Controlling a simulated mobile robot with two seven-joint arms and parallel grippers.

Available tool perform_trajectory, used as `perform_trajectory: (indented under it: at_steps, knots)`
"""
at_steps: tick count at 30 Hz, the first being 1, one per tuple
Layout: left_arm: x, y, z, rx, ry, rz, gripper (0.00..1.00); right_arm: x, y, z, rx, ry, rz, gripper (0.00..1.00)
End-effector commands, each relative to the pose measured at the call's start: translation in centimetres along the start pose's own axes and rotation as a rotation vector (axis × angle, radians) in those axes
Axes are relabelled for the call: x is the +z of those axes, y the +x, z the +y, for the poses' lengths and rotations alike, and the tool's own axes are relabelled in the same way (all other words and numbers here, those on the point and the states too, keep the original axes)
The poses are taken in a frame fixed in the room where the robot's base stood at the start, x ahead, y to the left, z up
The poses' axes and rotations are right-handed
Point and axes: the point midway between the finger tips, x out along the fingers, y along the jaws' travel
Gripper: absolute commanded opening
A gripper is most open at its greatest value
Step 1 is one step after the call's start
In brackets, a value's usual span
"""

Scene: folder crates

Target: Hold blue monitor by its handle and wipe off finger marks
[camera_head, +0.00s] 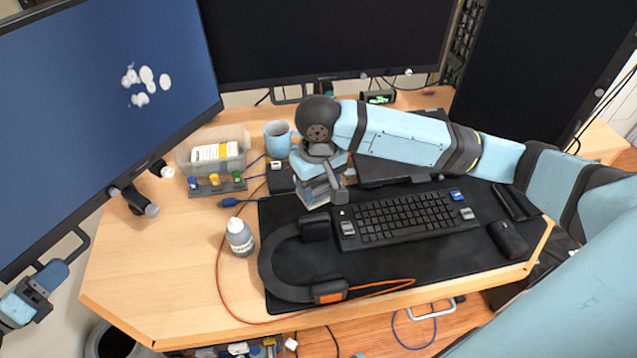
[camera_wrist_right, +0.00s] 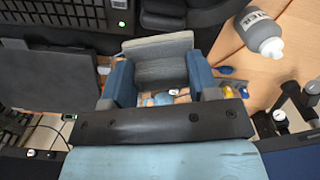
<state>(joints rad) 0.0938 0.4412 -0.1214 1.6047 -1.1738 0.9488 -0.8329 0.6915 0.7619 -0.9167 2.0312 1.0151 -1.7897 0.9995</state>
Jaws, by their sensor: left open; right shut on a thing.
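The blue monitor (camera_head: 80,95) stands at the left in the head view, with a cluster of white finger marks (camera_head: 146,85) on its screen. A dark handle (camera_head: 76,243) shows below its lower edge. My left gripper (camera_head: 50,275) is open and empty at the lower left, near the handle and apart from it. My right gripper (camera_head: 320,187) is over the desk behind the headphones. In the right wrist view it is shut on a grey pad (camera_wrist_right: 160,60), held between its blue fingers. The monitor's dark corner also shows in the right wrist view (camera_wrist_right: 298,162).
A grey bottle (camera_head: 239,238), headphones (camera_head: 275,265), keyboard (camera_head: 405,217), blue mug (camera_head: 280,138) and clear box (camera_head: 212,150) stand on the desk. Knobs (camera_head: 140,203) stick out below the blue monitor. An orange cable crosses the desk. The desk's left front (camera_head: 150,280) is clear.

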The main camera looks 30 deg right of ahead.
Motion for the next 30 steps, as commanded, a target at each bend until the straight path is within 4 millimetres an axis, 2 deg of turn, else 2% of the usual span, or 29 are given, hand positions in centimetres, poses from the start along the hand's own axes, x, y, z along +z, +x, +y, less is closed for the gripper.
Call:
perform_trajectory:
  at_steps: [6, 16, 17, 22, 30]
  knots:
    - [-0.1, 1.6, 0.1, 0.000, 0.000, -0.001, 0.44, 0.0, 0.4, 0.0, 0.000, 0.000, 0.000, 0.28]
    - [0.0, 1.9, 0.1, 0.001, -0.001, -0.001, 0.44, 0.0, 0.4, 0.0, 0.000, 0.000, 0.000, 0.28]
    - [0.0, 1.9, 0.1, 0.001, -0.001, -0.001, 0.40, 0.0, 0.4, 0.0, 0.000, 0.000, 0.000, 0.28]
    - [-0.1, 1.8, 0.1, 0.001, -0.001, -0.001, 0.00, 0.0, 0.4, 0.0, 0.000, 0.000, 0.000, 0.28]
    - [-0.1, 1.8, 0.1, 0.001, -0.002, -0.001, 0.00, 0.0, 0.4, 0.0, 0.000, 0.000, 0.000, 0.28]
